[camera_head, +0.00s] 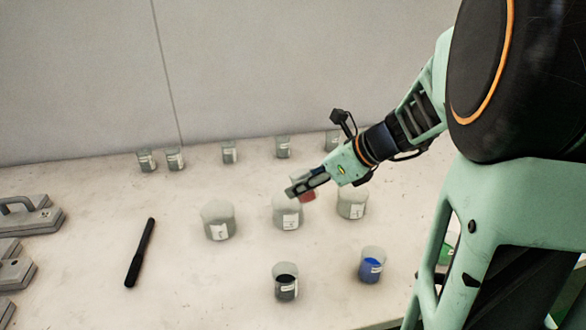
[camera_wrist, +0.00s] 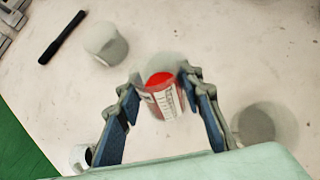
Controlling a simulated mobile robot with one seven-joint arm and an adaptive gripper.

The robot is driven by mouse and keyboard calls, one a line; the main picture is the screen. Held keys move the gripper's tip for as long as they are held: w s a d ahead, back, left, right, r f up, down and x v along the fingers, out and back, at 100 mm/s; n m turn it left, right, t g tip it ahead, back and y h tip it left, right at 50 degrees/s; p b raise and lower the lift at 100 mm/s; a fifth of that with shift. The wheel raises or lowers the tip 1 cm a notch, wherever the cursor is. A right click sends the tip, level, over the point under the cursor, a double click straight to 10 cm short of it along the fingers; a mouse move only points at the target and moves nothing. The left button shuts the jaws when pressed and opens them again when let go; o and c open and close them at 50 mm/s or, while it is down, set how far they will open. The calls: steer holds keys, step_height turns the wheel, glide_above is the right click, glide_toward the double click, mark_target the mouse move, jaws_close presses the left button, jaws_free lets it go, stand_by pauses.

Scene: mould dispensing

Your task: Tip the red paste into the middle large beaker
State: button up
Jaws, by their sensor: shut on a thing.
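My gripper (camera_head: 300,187) is shut on a small labelled beaker of red paste (camera_head: 307,194), held up off the table. In the wrist view the red paste beaker (camera_wrist: 166,100) sits between the two fingers (camera_wrist: 162,84), its red top showing. In the head view they are over or just behind the rim of the middle large beaker (camera_head: 287,214), partly covering it; the exact gap cannot be told. The middle large beaker looks clear and empty. In the wrist view it is mostly hidden behind the held beaker.
Large beakers stand left (camera_head: 218,222) and right (camera_head: 351,204) of the middle one. A beaker of black paste (camera_head: 286,283) and one of blue (camera_head: 371,267) stand in front. Several small beakers line the back. A black pen-like tool (camera_head: 140,253) lies left.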

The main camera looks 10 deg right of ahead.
steer(key=shift+w+a+f+g+h+p, duration=0.15)
steer(key=shift+g+h+p, duration=0.45)
steer(key=shift+p, duration=1.95)
steer(key=shift+s+d+f+g+h+p, duration=0.1)
steer(key=shift+g+h+p, duration=0.55)
steer(key=shift+p, duration=1.9)
steer(key=shift+w+a+f+g+h+p, duration=0.15)
steer(key=shift+g+h+p, duration=0.45)
steer(key=shift+p, duration=1.95)
steer(key=shift+w+a+f+g+h+p, duration=0.15)
steer(key=shift+g+h+p, duration=0.55)
steer(key=shift+p, duration=1.5)
steer(key=shift+w+f+g+h+p, duration=0.1)
steer(key=shift+f+g+h+p, duration=0.2)
steer(key=shift+g+p, duration=1.2)
